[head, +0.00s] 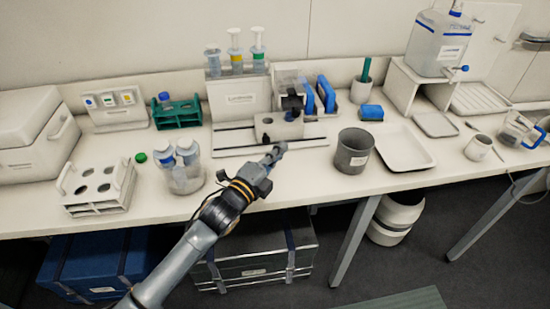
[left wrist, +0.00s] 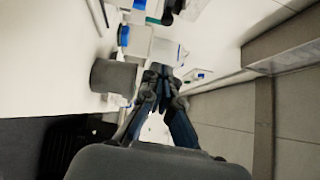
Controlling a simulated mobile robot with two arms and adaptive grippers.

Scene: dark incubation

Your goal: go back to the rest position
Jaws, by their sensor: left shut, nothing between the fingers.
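My left gripper (head: 276,152) reaches in from the left over the bench (head: 310,178), with its fingertips just in front of the small grey block of the slide device (head: 278,128). In the left wrist view the gripper (left wrist: 162,70) has its fingers together at the tips, with nothing between them. I cannot tell from the head view whether the fingertips touch the device. My right gripper is not in view.
A dark grey cup (head: 353,150) stands right of the gripper, beside a white tray (head: 404,148). Bottles in a clear container (head: 184,172) and a white rack (head: 97,190) stand to the left. A water container (head: 438,42) stands at the back right. The bench front near the arm is clear.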

